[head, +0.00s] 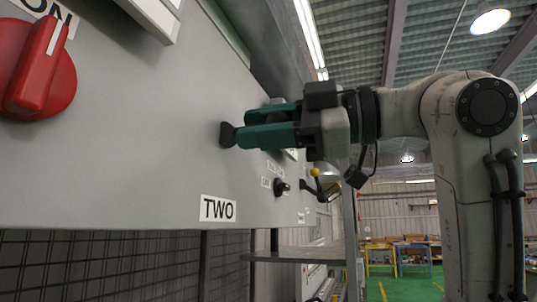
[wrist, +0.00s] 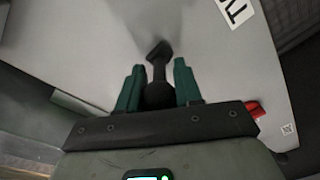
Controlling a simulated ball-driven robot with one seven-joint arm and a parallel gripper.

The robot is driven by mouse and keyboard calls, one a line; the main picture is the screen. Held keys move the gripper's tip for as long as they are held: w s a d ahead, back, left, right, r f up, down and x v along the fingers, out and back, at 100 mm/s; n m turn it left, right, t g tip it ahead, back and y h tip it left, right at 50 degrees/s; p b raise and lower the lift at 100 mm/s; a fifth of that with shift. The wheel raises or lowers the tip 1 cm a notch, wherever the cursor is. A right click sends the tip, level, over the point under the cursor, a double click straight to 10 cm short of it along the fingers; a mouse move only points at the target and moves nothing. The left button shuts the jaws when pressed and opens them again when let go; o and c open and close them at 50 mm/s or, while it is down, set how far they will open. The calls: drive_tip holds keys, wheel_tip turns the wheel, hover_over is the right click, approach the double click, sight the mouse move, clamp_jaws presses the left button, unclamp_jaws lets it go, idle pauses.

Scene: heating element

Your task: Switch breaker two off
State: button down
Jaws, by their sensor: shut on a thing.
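Breaker two is a black handle (head: 228,134) on the grey panel (head: 130,140), above the white TWO label (head: 217,209). My gripper (head: 243,127), with green fingers, comes from the right in the head view and is shut on the handle. In the wrist view the handle (wrist: 158,50) stands between the two green fingers, its flared dark end reaching beyond them toward the panel. A corner of the label (wrist: 235,12) shows there at the top right. The fingers partly hide the handle in the head view.
A red rotary switch (head: 36,68) with an ON mark is at the upper left of the panel. Further along are a black knob (head: 281,187) and a yellow-tipped lever (head: 315,173). Dark mesh (head: 100,270) lies below the panel.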

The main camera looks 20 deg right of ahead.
wheel_tip(320, 180, down, 3)
drive_tip(key=t+y+b, duration=0.2)
drive_tip(key=y+b, duration=0.1)
drive_tip(key=b, duration=0.2)
drive_tip(key=shift+w+a+t+b, duration=0.1)
drive_tip(key=shift+w+t+b, duration=0.05)
drive_tip(key=shift+t+b, duration=0.25)
drive_tip(key=y+b, duration=0.1)
drive_tip(key=t+y+b, duration=0.1)
drive_tip(key=y+b, duration=0.1)
drive_tip(key=shift+w+a+f+n+t, duration=0.2)
drive_tip(key=shift+f+n+t, duration=0.1)
drive_tip(key=shift+n, duration=0.1)
drive_tip(key=c, duration=1.1)
unclamp_jaws()
drive_tip(key=b+v, duration=0.2)
drive_tip(key=v, duration=0.8)
drive_tip(key=shift+s+d+f+b, duration=0.15)
drive_tip(key=shift+f+b, duration=0.15)
drive_tip(key=shift+f, duration=0.05)
